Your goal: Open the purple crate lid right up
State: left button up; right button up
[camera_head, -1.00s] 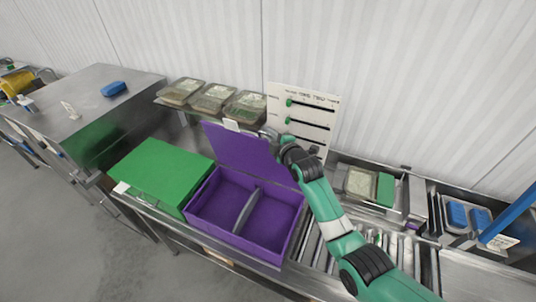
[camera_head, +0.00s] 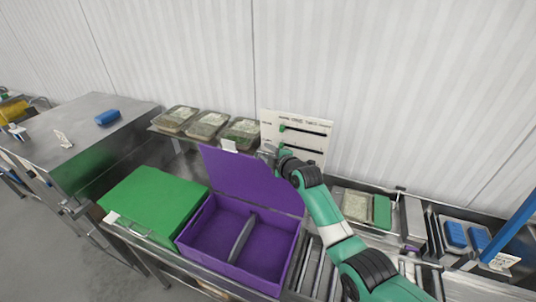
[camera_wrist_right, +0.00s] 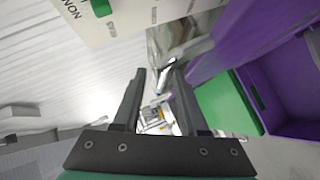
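The purple crate (camera_head: 280,276) stands on the counter in the head view, its box open and split by a grey divider (camera_head: 242,238). Its purple lid (camera_head: 245,180) stands up steeply at the back edge, with a white tag (camera_head: 229,146) at its top. My right gripper (camera_head: 266,152) is at the lid's upper right edge. In the right wrist view my fingers (camera_wrist_right: 159,72) are apart with nothing seen gripped between them. The lid (camera_wrist_right: 232,42) is to their right; contact cannot be told. My left gripper is not in view.
A closed green crate (camera_head: 150,200) is left of the purple one. Filled trays (camera_head: 208,125) sit on a shelf behind. A white board (camera_head: 296,135) with green sliders stands behind my right gripper. Rollers (camera_head: 318,270) and a tray with a green block (camera_head: 382,212) are to the right.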

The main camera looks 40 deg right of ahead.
jog(key=shift+s+f, duration=0.1)
jog(key=p+v, duration=0.5)
jog(key=v, duration=0.6)
jog(key=shift+s, duration=0.2)
jog(key=shift+a, duration=0.1)
